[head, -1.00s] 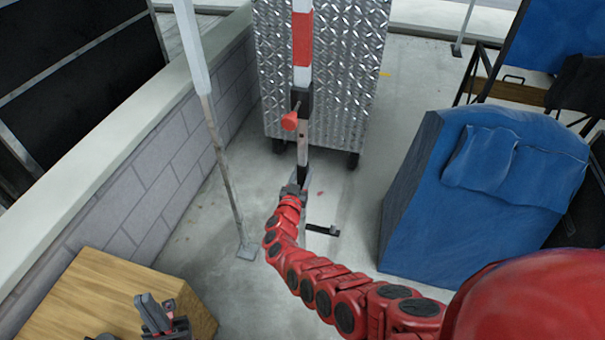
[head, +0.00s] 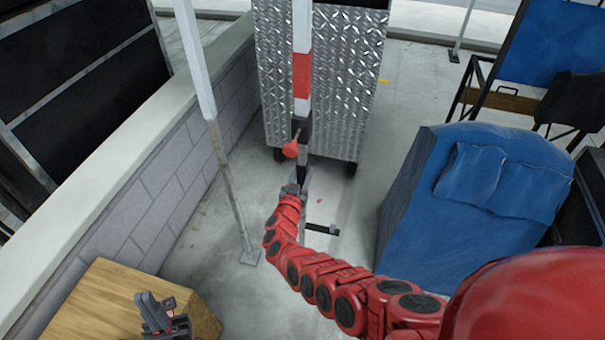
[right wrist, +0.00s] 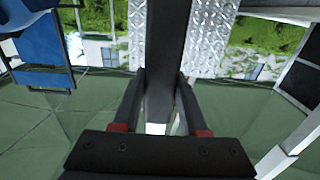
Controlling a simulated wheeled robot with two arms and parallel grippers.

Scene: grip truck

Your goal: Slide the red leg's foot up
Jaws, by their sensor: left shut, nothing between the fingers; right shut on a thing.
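The red leg (head: 302,78) is an upright post with red and white bands in the middle of the head view, in front of a metal box. A dark clamp with a red knob (head: 291,149) sits on it, and a thinner grey section runs down below. My right gripper (head: 297,188) is shut on the lower part of this leg, low near the ground. In the right wrist view its fingers (right wrist: 165,105) stand either side of a dark upright bar (right wrist: 166,60). My left gripper (head: 158,310) is shut and empty at the lower left, over a wooden box.
A diamond-plate metal box on wheels (head: 345,80) stands behind the leg. Another grey-white pole (head: 228,175) stands to its left, by a block wall (head: 165,190). A blue padded block (head: 420,215) is at right. The wooden box (head: 95,300) is at lower left.

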